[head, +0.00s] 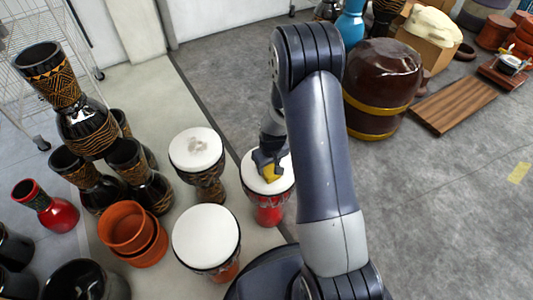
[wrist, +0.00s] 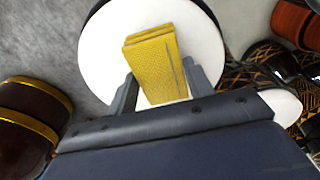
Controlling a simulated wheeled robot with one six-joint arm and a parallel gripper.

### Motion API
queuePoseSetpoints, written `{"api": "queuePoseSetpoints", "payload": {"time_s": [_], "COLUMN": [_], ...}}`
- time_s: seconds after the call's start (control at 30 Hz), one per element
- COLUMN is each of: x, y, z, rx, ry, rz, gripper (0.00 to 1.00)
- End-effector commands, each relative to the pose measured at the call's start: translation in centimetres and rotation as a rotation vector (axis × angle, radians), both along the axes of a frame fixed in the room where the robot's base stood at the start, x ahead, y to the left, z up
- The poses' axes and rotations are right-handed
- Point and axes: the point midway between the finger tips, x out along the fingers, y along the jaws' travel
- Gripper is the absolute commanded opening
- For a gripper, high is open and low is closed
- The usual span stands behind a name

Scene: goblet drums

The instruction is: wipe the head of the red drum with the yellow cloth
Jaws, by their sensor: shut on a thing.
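The red drum (head: 269,208) stands upright beside my arm, with a round white head (head: 253,184). Its head also fills the middle of the wrist view (wrist: 100,58). My gripper (head: 268,168) is over this head, pointing down. It is shut on the yellow cloth (wrist: 150,55), a folded block that shows between the two dark fingers in the wrist view. In the head view the cloth (head: 271,173) looks to be at or just above the white surface; I cannot tell if it touches. My arm hides part of the drum's right side.
A drum with a grey smudge on its white head (head: 197,148) stands close at left, and another white-headed drum (head: 206,236) in front. Orange bowls (head: 133,233) and stacked black drums (head: 85,128) are further left. A large brown drum (head: 382,85) stands behind right.

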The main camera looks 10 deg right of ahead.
Motion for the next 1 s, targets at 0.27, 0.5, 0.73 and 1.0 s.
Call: {"api": "queuePoseSetpoints", "payload": {"time_s": [0.27, 0.5, 0.73, 1.0], "x": [0.1, 0.2, 0.2, 0.2], "y": [0.1, 0.3, 0.4, 0.4], "z": [3.9, 6.0, 7.8, 7.9], "rx": [0.0, 0.0, -0.001, 0.0], "ry": [-0.002, -0.001, -0.002, -0.002], "rz": [-0.001, -0.002, -0.003, -0.003], "gripper": [0.31, 0.31, 0.31, 0.31]}}
